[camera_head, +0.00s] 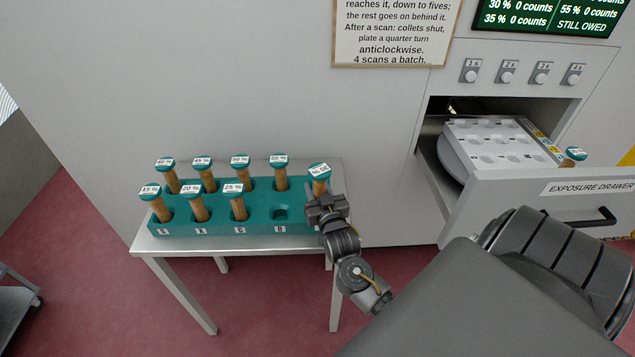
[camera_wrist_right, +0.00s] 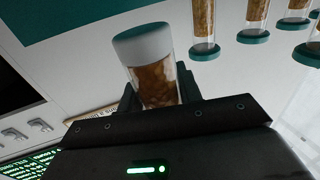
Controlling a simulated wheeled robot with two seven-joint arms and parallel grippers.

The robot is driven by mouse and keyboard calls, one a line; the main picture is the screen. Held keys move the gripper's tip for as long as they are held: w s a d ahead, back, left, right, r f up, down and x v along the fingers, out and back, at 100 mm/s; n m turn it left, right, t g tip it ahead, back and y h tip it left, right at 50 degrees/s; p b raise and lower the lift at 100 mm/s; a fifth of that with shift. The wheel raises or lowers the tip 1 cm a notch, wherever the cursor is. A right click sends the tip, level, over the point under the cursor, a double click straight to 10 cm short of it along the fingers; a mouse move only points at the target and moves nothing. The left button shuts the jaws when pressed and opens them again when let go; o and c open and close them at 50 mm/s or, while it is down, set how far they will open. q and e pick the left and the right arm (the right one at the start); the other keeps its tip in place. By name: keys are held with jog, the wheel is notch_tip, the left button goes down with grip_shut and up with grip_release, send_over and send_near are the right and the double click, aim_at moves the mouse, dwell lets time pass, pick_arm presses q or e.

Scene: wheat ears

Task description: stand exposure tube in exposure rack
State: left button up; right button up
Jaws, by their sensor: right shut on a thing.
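The exposure tube (camera_head: 318,187), with a teal cap whose label seems to read 30 %, is in my right gripper (camera_head: 325,206), near the right end of the teal rack. My right gripper is shut on the tube, whose amber body and pale end also show in the right wrist view (camera_wrist_right: 155,78). The teal rack (camera_head: 180,231) stands on a small table and holds several capped tubes in two rows. An empty hole (camera_head: 281,213) shows in its front row at the right. The held tube hides the rack's back right corner. My left gripper is not in view.
The exposure drawer (camera_head: 560,205) is pulled out at right, with a white block of wells (camera_head: 490,143) on a round plate inside. Another teal-capped tube (camera_head: 576,154) shows at the drawer's right. The table (camera_head: 200,245) has little free room around the rack.

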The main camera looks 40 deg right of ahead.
jog(key=shift+r, duration=0.1)
dwell(0.5)
jog(key=shift+f+b, duration=0.7)
jog(key=shift+f, duration=0.75)
jog(key=shift+r, duration=0.15)
jog(key=shift+r+p, duration=1)
jog(key=shift+p, duration=0.15)
jog(key=shift+p, duration=0.6)
dwell(1.1)
jog(key=shift+f+b, duration=0.8)
jog(key=shift+f, duration=0.35)
jog(key=o, duration=1.1)
jog(key=shift+o, duration=0.2)
